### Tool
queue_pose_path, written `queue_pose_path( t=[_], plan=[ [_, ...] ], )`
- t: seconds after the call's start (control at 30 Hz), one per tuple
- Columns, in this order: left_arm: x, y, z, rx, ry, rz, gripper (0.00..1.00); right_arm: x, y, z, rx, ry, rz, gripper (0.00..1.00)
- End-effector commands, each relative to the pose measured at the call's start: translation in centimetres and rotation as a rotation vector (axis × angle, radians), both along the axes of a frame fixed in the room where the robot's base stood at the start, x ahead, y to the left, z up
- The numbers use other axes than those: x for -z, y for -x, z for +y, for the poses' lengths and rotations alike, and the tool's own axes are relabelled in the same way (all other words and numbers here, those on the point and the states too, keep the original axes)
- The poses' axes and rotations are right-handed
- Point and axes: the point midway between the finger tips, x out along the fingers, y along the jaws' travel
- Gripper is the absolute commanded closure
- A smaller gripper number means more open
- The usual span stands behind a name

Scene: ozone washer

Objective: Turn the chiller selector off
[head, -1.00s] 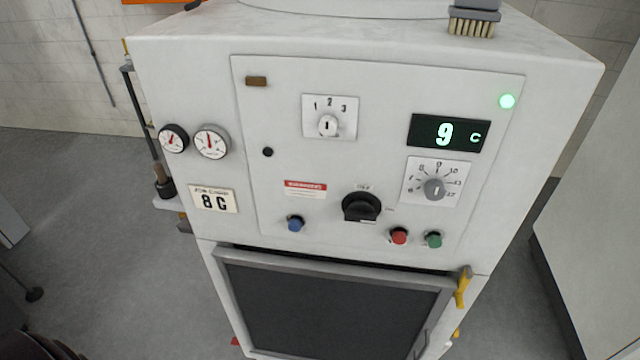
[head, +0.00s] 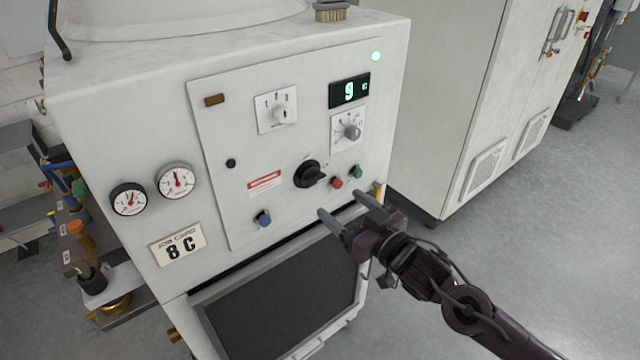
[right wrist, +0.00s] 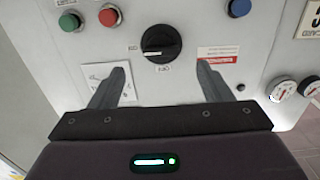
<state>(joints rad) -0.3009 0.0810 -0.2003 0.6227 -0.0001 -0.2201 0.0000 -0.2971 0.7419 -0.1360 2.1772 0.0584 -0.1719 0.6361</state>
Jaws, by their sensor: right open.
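A black rotary selector (head: 309,174) sits low on the white panel. It also shows near the top of the right wrist view (right wrist: 162,43). Its grip bar lies about level across the dial, with small labels around it that I cannot read surely. I cannot tell from a label that this is the chiller selector. My right gripper (head: 341,203) is open and empty, below and in front of the selector and apart from it. In the right wrist view its two fingers (right wrist: 158,78) stand either side of the selector's line. My left gripper is not in view.
The panel also holds a blue button (head: 263,218), a red button (head: 336,183), a green button (head: 356,171), a grey dial (head: 352,132), a numbered switch (head: 280,113) and a display (head: 349,90) reading 9. Two gauges (head: 176,180) are at left. A dark door (head: 285,300) lies below.

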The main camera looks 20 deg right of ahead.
Motion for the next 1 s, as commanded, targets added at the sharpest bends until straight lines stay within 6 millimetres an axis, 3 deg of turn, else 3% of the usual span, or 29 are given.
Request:
queue_pose_path(
  t=[0.17,0.6,1.0],
  plan=[
    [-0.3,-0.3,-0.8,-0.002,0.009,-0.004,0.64,-1.0,-0.9,0.7,-0.009,-0.007,-0.014,0.28],
    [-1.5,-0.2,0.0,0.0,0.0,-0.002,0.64,-0.9,-6.3,2.7,-0.009,-0.006,-0.012,0.28],
    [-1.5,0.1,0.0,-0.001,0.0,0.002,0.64,-0.7,-7.1,3.0,-0.01,-0.004,-0.011,0.28]
  ],
)
